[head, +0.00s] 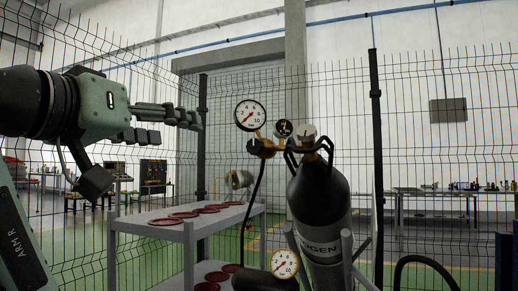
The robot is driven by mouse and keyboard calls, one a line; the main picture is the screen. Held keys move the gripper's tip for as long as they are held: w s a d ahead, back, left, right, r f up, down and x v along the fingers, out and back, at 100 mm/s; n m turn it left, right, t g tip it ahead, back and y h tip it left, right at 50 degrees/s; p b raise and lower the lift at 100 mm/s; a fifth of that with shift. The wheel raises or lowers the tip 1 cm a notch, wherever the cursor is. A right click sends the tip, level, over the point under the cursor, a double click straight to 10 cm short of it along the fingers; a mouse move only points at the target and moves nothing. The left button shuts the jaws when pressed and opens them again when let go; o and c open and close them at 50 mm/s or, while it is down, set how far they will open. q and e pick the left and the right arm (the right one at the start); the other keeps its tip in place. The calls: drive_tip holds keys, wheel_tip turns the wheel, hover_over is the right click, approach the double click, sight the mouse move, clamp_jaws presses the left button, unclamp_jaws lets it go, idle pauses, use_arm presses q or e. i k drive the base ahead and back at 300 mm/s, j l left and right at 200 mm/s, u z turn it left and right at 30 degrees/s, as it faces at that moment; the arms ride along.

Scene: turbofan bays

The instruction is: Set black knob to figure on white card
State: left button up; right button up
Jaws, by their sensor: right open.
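A small round black knob (284,128) with yellow marks shows at the top of the brass regulator (262,149) on a black gas cylinder (322,196). The setting of the knob is too small to read. A large white dial gauge (250,115) with a red needle stands left of the knob. I cannot make out a white card. My right gripper (145,142) comes in from the left, its fingers spread and empty, well left of the regulator and touching nothing. My left gripper is not in view.
A second gauge (284,263) with a yellow rim hangs low before the cylinder. A grey shelf unit (150,229) with several red rings stands at left. A wire fence with dark posts (378,150) runs behind. A black hose drops from the regulator.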

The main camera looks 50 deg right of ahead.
sight(255, 147)
drive_tip(key=i+l, duration=0.1)
drive_tip(key=l, duration=0.3)
drive_tip(key=i+l, duration=0.1)
drive_tip(key=l, duration=0.3)
drive_tip(key=i+l, duration=0.15)
drive_tip(key=l, duration=0.25)
